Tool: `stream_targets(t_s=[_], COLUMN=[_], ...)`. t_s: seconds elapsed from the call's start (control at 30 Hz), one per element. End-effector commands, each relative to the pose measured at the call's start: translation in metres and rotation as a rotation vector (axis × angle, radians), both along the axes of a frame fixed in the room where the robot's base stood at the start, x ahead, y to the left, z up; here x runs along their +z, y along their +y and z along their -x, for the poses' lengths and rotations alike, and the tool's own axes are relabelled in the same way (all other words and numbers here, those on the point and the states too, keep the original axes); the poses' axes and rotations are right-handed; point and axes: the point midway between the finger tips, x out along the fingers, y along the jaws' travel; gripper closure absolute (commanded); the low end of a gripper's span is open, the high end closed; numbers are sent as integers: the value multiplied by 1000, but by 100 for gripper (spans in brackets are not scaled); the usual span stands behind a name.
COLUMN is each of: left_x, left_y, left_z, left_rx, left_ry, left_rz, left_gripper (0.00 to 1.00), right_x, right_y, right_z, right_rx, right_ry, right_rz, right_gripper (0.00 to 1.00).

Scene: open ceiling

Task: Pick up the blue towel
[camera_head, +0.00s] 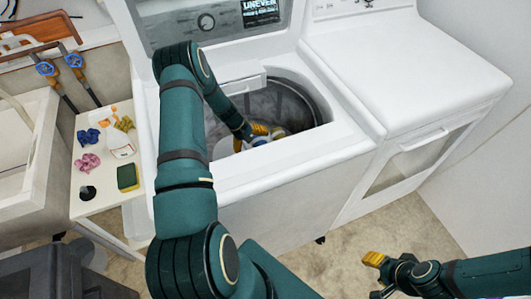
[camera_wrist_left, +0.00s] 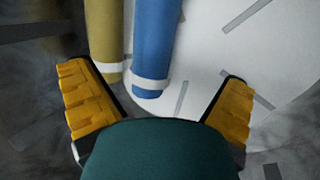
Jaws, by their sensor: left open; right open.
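A blue rolled towel (camera_wrist_left: 155,45) shows in the left wrist view, with a white band near its lower end. It lies beside a mustard-yellow roll (camera_wrist_left: 103,40) with a similar band. My left gripper (camera_wrist_left: 155,75) is open, its yellow fingers on either side of the lower ends of the rolls, and I see no grip on either. In the head view my left gripper (camera_head: 258,133) is down inside the open washer (camera_head: 240,175); the towel cannot be made out clearly there. My right gripper (camera_head: 376,275) is open and empty over the floor at lower right.
The washer's opening rim surrounds my left arm. A closed white dryer (camera_head: 400,70) stands to its right. The floor (camera_head: 345,250) in front of the machines is clear.

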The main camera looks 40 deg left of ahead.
Motion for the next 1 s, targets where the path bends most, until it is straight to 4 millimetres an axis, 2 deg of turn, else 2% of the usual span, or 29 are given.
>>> stream_targets(t_s=[0.03, 0.13, 0.43, 0.7, 1.0], left_x=[-11, -25, -44, -77, -85], left_y=[-4, -9, -16, -23, -26], left_z=[-3, -8, -17, -34, -38], left_rx=[-2, -3, -2, -3, -3], left_ry=[1, 0, -1, -1, -2], left_rz=[1, 1, 0, 0, 0], left_gripper=[0, 0, 0, 0, 0], right_x=[-2, -4, -6, -12, -13], right_y=[0, 0, 0, 1, 1], right_z=[0, 1, 2, 4, 4], right_rx=[0, 1, 3, 5, 7], right_ry=[1, 3, 5, 8, 10], right_rz=[0, 0, -1, -2, -2], right_gripper=[53, 53, 53, 53, 53])
